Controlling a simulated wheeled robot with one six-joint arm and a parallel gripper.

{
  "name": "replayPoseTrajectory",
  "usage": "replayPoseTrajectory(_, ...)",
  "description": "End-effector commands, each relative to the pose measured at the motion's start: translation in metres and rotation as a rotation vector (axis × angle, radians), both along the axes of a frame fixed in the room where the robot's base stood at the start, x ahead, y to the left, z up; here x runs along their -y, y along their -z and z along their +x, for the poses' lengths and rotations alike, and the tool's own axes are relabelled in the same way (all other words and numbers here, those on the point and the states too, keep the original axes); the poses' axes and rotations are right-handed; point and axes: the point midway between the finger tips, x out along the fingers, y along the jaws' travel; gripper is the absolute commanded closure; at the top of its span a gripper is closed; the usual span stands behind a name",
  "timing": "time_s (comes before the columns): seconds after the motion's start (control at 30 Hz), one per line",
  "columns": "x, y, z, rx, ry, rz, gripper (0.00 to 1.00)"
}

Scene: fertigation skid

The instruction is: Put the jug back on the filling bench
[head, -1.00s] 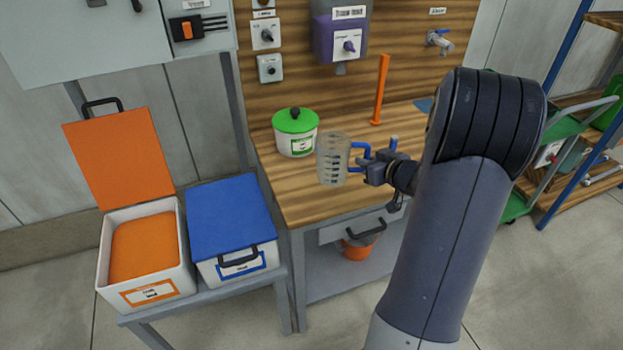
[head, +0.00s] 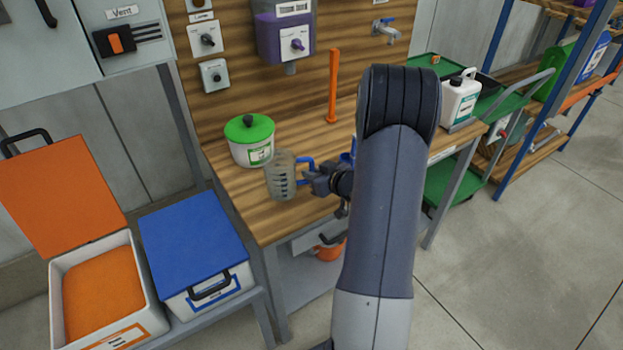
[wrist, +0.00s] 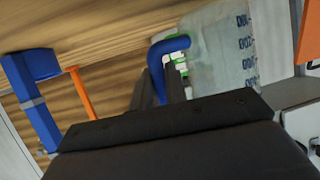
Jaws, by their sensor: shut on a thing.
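The jug (head: 281,177) is clear with dark measuring marks and a blue handle (head: 306,168). My gripper (head: 313,180) is shut on the blue handle, on the jug's right side in the head view. The jug looks roughly upright, at the front left of the wooden filling bench (head: 232,192); I cannot tell whether its base touches the top. In the wrist view the jug (wrist: 218,55) fills the upper right, with the handle (wrist: 160,60) at the jaws. My arm hides part of the bench's right half.
A white pot with a green lid (head: 250,140) stands just behind the jug. An orange upright post (head: 333,88) rises farther back. An open orange-lidded bin (head: 100,285) and a blue-lidded bin (head: 193,235) stand left. A white canister (head: 460,98) is at right.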

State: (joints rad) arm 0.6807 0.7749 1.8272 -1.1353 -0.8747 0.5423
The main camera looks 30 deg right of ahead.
Motion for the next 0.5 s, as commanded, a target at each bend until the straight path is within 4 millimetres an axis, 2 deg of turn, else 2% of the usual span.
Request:
replayPoseTrajectory(0.03,0.000,0.008,0.000,-0.002,-0.001,0.003,1.00)
replayPoseTrajectory(0.13,0.000,0.017,0.000,0.000,0.000,0.002,1.00)
replayPoseTrajectory(0.5,0.000,0.021,0.000,0.001,0.000,0.000,1.00)
